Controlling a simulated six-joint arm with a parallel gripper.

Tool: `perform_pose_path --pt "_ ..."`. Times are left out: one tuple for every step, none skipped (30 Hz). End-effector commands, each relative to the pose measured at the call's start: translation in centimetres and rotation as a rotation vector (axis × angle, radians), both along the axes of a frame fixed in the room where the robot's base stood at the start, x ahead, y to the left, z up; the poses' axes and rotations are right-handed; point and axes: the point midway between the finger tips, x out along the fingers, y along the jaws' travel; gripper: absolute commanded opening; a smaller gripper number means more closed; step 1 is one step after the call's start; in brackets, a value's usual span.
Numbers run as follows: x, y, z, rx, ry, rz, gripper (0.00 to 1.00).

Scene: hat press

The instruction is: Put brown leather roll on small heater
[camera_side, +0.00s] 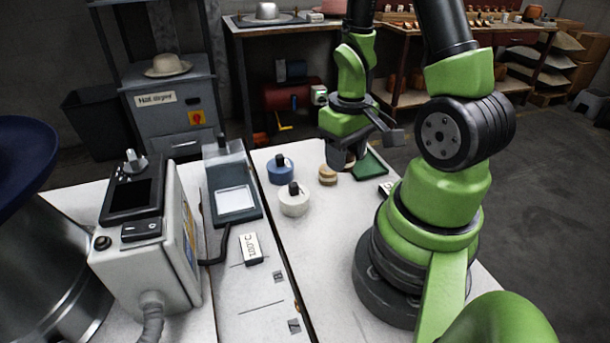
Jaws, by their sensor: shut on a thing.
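The brown leather roll (328,176) is a small tan cylinder with a darker band, on or just above the white table right of the blue and white rolls. My gripper (343,163) points down at its right upper side and is shut on it. The finger contact is small and partly hidden, and I cannot tell whether the roll touches the table. The small heater appears to be the dark grey device with a pale square plate (236,200), left of the rolls. Its plate looks bare.
A blue roll (281,171) and a white roll (294,202), each with a black knob, stand between gripper and heater. A "100°C" label (251,249) lies in front of the heater. A control box (145,245) stands left. A green piece (371,165) lies right of the gripper.

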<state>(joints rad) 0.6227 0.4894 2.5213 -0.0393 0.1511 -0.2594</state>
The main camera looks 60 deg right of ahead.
Motion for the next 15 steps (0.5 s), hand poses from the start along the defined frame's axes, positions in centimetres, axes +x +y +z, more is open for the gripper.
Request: perform_pose_path --pt "0.1 0.0 0.2 -0.001 -0.002 0.000 0.20" --pt "0.1 0.0 0.2 0.000 -0.001 0.001 0.20" --pt "0.4 0.0 0.2 0.000 -0.001 0.002 0.20" --pt "0.7 0.0 0.2 0.000 -0.001 0.003 0.20" --pt "1.2 0.0 0.2 -0.001 -0.002 0.004 0.20" --pt "2.0 0.0 0.2 -0.001 -0.002 0.009 0.20" --pt "2.7 0.1 0.2 -0.001 -0.002 0.010 0.20" --pt "3.6 0.2 0.2 -0.002 -0.002 0.012 0.20" --pt "4.9 0.5 0.2 -0.002 -0.003 0.015 0.20" --pt "6.0 0.7 0.3 -0.002 -0.002 0.018 0.20" --pt "7.2 1.1 0.3 -0.003 -0.004 0.020 0.20" --pt "8.7 1.7 0.4 -0.002 -0.003 0.020 0.20" --pt "9.8 2.2 0.6 -0.002 -0.003 0.022 0.20" --pt "10.8 2.7 0.7 -0.002 -0.003 0.024 0.20" --pt "12.1 3.6 0.8 -0.002 -0.002 0.023 0.20"
